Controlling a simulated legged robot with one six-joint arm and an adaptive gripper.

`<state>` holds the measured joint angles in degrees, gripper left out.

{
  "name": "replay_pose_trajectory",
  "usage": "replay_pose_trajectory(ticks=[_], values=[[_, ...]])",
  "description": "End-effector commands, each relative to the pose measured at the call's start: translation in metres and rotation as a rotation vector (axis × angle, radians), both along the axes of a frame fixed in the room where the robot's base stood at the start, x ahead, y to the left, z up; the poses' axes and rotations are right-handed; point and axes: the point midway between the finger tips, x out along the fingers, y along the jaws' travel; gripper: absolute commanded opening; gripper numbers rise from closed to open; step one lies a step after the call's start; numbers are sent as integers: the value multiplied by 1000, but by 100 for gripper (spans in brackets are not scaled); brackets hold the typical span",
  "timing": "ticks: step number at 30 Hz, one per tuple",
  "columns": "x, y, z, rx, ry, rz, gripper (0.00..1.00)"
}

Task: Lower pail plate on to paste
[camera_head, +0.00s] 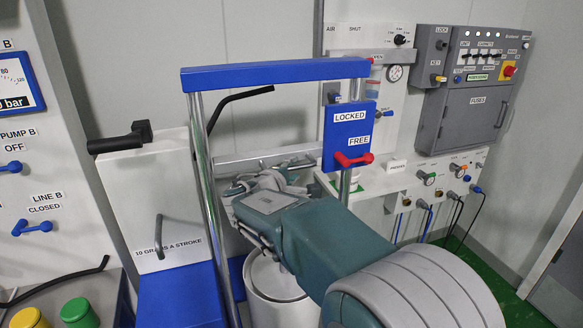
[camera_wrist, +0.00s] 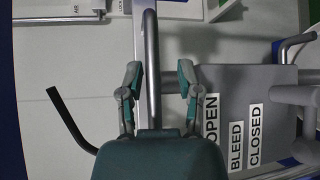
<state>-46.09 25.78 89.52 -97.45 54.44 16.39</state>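A white pail (camera_head: 272,282) stands low between the silver posts of a blue-topped frame (camera_head: 275,72). The pail plate cannot be made out; my arm covers much of the pail's mouth. A grey horizontal bar (camera_head: 250,158) crosses the frame above the pail. My gripper (camera_head: 268,178) is at this height, over the pail. In the wrist view a grey bar (camera_wrist: 152,70) runs between the fingers of my gripper (camera_wrist: 160,78), which are open with gaps on both sides. A blue plate marked LOCKED and FREE (camera_head: 348,128) carries a red lever (camera_head: 354,159); its setting is unclear.
A white box (camera_head: 150,195) with a black handle stands left of the frame. Yellow (camera_head: 78,312) and green buttons sit front left. A control box (camera_head: 480,75) and valve panel are on the back wall. The wrist view shows an OPEN, BLEED, CLOSED block (camera_wrist: 240,110) close on the right.

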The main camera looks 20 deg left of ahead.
Motion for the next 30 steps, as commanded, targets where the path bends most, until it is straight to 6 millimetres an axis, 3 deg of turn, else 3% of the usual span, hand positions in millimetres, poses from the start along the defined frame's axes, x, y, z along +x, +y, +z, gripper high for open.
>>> replay_pose_trajectory(ticks=[11, 14, 24, 30], values=[[-4, 1, 4, 2, -5, 1, 51], [-17, 4, 7, 3, -6, 4, 51], [-85, 15, 15, 2, -4, 3, 51], [-111, 19, 18, 1, -3, 2, 51]])
